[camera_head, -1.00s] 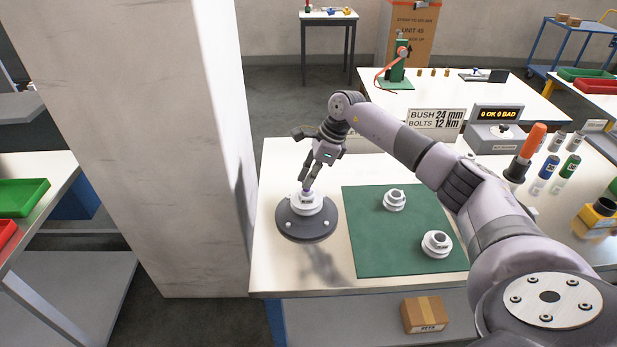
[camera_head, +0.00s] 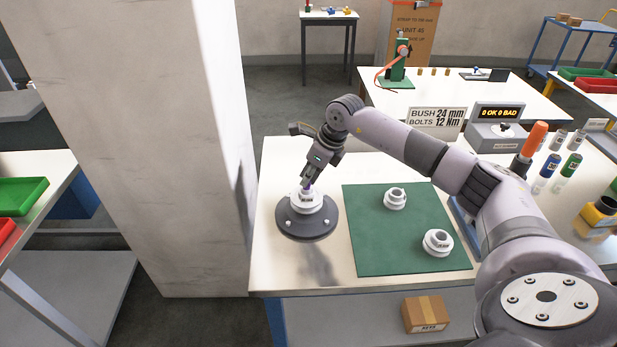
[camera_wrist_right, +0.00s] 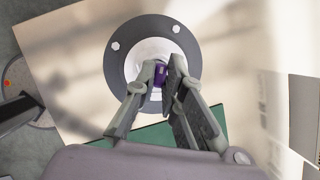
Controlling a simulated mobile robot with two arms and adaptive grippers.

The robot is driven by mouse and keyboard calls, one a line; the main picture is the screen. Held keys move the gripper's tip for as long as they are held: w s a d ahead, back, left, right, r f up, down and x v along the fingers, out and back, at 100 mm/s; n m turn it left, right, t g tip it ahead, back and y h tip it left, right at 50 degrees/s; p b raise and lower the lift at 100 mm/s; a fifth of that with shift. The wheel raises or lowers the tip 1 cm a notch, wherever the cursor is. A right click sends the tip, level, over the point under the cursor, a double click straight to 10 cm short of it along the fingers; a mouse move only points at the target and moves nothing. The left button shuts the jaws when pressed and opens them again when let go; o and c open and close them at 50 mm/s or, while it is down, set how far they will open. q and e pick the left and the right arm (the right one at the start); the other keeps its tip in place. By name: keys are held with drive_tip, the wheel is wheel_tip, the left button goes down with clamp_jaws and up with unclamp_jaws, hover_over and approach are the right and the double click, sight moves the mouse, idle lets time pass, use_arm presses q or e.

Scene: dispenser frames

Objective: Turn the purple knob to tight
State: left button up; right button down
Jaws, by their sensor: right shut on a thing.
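The purple knob (camera_wrist_right: 159,72) shows between my fingertips in the right wrist view; only a small part of it is visible. It sits on a white flanged fitting (camera_head: 306,206) on a round dark grey base (camera_head: 305,226) at the left end of the bench. The white fitting also shows in the right wrist view (camera_wrist_right: 152,47). My right gripper (camera_head: 309,188) reaches down from above and is shut on the knob. The fingers hide most of it, and I cannot read any tight mark. My left gripper is in neither view.
A green mat (camera_head: 385,255) with two white flanged parts (camera_head: 396,199) (camera_head: 438,242) lies right of the base. A pale pillar (camera_head: 170,140) stands close on the left. A sign (camera_head: 436,117), a display box (camera_head: 497,125) and several small bottles stand behind and right.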

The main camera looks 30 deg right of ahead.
drive_tip(key=m+h+b, duration=0.1)
drive_tip(key=m, duration=0.2)
drive_tip(key=shift+t, duration=0.3)
drive_tip(key=m+h+b, duration=0.1)
drive_tip(key=m, duration=0.1)
drive_tip(key=shift+a+m, duration=0.15)
drive_tip(key=shift+m, duration=0.25)
drive_tip(key=m+b, duration=0.1)
drive_tip(key=m, duration=0.1)
drive_tip(key=m+h+b, duration=0.1)
drive_tip(key=m, duration=0.1)
drive_tip(key=shift+w+a+h, duration=0.1)
drive_tip(key=shift+h, duration=0.2)
drive_tip(key=shift+r+m+h+b, duration=0.1)
drive_tip(key=shift+m+h+b, duration=0.4)
drive_tip(key=shift+m+b, duration=0.65)
drive_tip(key=shift+m+p, duration=0.3)
drive_tip(key=shift+m, duration=0.05)
drive_tip(key=c, duration=1.7)
unclamp_jaws()
